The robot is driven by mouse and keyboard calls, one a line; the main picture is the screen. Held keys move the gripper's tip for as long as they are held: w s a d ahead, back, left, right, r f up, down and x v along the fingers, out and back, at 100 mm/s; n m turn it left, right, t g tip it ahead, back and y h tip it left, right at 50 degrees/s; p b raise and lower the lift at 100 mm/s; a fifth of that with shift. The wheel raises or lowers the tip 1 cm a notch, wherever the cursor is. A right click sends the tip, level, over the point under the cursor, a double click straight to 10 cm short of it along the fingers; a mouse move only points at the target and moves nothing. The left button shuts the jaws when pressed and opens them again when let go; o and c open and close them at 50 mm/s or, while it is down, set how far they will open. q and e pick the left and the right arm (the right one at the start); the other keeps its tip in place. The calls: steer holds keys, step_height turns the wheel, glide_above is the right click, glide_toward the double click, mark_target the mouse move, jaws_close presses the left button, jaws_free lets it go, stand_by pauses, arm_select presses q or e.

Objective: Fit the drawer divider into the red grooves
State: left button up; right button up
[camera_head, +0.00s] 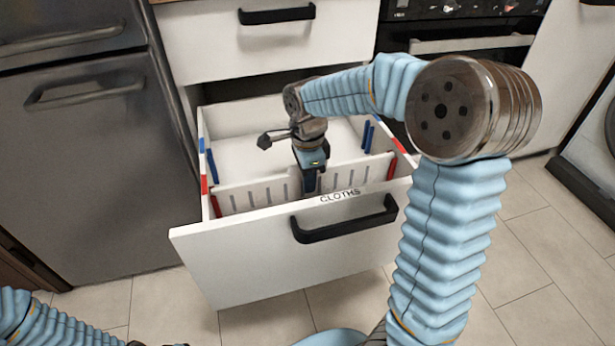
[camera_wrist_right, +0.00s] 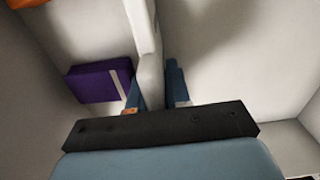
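The drawer divider (camera_head: 252,190), a white slotted panel, stands upright across the open drawer (camera_head: 245,262) labelled CLOTHS. Red grooves mark the left wall (camera_head: 217,206) and right wall (camera_head: 391,169) near the front; the divider's ends are close to them, but I cannot tell how far they are seated. My right gripper (camera_head: 308,185) points down into the drawer at the divider's middle. In the right wrist view its fingers (camera_wrist_right: 155,92) are on both sides of the divider (camera_wrist_right: 148,62), closed on it. Of my left arm only the sleeve shows at bottom left; its gripper is out of frame.
Blue grooves (camera_head: 367,136) mark the walls farther back. A purple item (camera_wrist_right: 102,80) lies on the drawer floor beside the divider. The drawer's black handle (camera_head: 343,220) sticks out in front. A closed drawer (camera_head: 270,50) is above; a grey fridge (camera_head: 90,160) is at left.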

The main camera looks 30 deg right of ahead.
steer(key=o, duration=0.5)
arm_select(q)
steer(key=shift+a, duration=0.1)
arm_select(e)
step_height(320, 180, up, 14)
steer(key=p, duration=0.3)
arm_select(q)
steer(key=v, duration=0.3)
steer(key=shift+w+r, duration=0.15)
steer(key=shift+w, duration=0.15)
arm_select(e)
steer(key=shift+f, duration=0.1)
